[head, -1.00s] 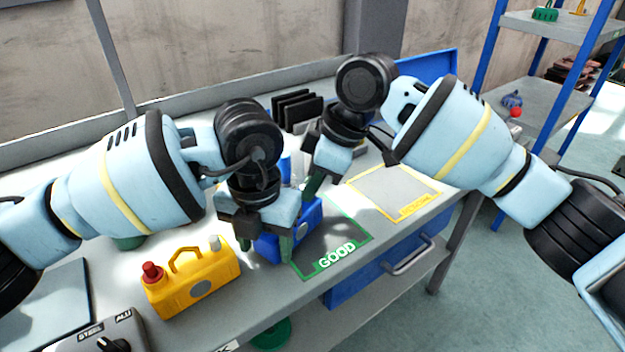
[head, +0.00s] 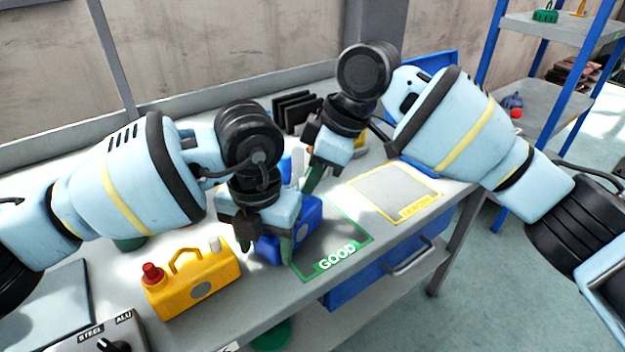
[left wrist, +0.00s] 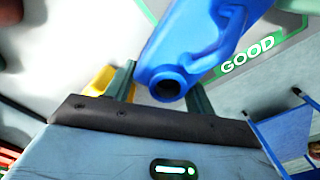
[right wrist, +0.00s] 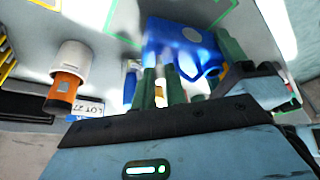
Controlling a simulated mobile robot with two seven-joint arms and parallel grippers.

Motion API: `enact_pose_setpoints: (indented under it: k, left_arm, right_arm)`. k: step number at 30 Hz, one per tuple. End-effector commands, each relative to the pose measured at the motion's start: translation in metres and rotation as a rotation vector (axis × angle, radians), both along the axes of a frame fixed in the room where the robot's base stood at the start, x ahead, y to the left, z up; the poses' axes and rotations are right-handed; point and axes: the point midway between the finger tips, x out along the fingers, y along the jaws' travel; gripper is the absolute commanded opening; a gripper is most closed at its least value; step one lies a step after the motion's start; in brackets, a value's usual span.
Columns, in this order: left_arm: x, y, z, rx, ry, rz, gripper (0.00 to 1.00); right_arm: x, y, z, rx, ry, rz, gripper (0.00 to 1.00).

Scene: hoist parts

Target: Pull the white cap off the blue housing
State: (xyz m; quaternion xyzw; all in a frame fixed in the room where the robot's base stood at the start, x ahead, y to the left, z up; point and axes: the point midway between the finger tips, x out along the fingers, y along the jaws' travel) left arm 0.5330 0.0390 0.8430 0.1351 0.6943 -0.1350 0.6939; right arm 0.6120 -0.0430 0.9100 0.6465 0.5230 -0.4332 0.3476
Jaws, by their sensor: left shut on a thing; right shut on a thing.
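The blue housing (head: 308,216) stands on the bench at the left side of the GOOD mat, partly covered by my left gripper (head: 266,246). That gripper is shut on it, one finger on each side. In the left wrist view, the housing (left wrist: 190,45) shows its round neck with an open dark hole, and no cap on it. My right gripper (head: 308,186) is above and behind the housing, apart from the neck. It is shut on the white cap, which shows only as a small pale piece (right wrist: 160,73) between the fingers in the right wrist view.
A yellow housing (head: 192,280) with a red cap stands at the front left. The green-edged GOOD mat (head: 335,243) and a yellow-edged mat (head: 395,190) lie to the right. Black upright plates (head: 297,110) stand at the back. A white-and-orange cylinder (right wrist: 70,70) shows in the right wrist view.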

Motion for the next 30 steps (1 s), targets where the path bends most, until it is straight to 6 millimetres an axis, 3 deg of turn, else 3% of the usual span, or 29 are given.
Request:
enact_pose_setpoints:
  k: [21,30]
  left_arm:
    - [0.000,0.000,0.001,-0.002,-0.002,0.000,0.00]
    - [0.000,0.000,0.001,-0.002,-0.002,-0.001,0.00]
  right_arm:
    - [0.000,0.000,0.041,0.000,0.000,-0.001,0.00]
    - [0.000,0.000,0.045,0.000,0.001,0.000,0.00]
